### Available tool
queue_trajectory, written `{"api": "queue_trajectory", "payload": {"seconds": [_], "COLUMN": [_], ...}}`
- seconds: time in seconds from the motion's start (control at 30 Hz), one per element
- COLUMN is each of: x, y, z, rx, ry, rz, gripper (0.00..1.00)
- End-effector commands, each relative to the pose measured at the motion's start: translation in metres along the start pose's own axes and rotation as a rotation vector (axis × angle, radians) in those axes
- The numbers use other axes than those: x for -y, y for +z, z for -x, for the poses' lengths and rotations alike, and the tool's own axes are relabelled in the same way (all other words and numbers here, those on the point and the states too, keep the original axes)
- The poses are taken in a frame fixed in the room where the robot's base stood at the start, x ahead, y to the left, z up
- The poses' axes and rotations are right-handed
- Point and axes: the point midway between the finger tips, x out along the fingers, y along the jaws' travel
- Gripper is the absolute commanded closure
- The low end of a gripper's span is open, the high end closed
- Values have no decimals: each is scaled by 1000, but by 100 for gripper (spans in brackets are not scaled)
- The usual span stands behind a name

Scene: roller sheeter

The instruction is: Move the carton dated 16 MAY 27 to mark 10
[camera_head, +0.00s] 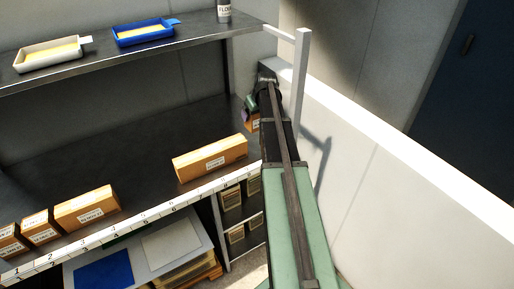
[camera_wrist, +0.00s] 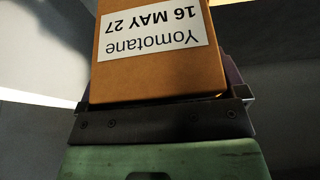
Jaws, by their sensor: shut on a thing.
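The carton dated 16 MAY 27 (camera_wrist: 158,75) fills the top of the wrist view. It is orange-brown, with a white label reading "Yomotane 16 MAY 27" upside down. My gripper (camera_wrist: 163,108) is shut on it. In the head view, my gripper (camera_head: 250,108) is at the right end of the shelf, and a small part of the carton (camera_head: 253,125) shows beside my arm. The rest is hidden behind the arm. The numbered strip (camera_head: 144,224) runs along the shelf's front edge. Mark 10 is not visible; my arm covers the strip's right end.
A long carton (camera_head: 210,158) stands left of my arm, near the higher marks. Several cartons (camera_head: 87,207) stand at the left end. The dark shelf (camera_head: 130,160) is bare between them. A white post (camera_head: 300,80) and pale wall (camera_head: 350,130) are close on the right.

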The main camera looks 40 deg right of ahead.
Motion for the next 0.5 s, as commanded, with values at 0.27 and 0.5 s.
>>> {"api": "queue_trajectory", "payload": {"seconds": [0.27, 0.5], "x": [0, 0], "y": [29, 38], "z": [-70, -92], "rx": [0, 0], "ry": [0, 0], "rz": [0, 0], "gripper": [37, 37]}}
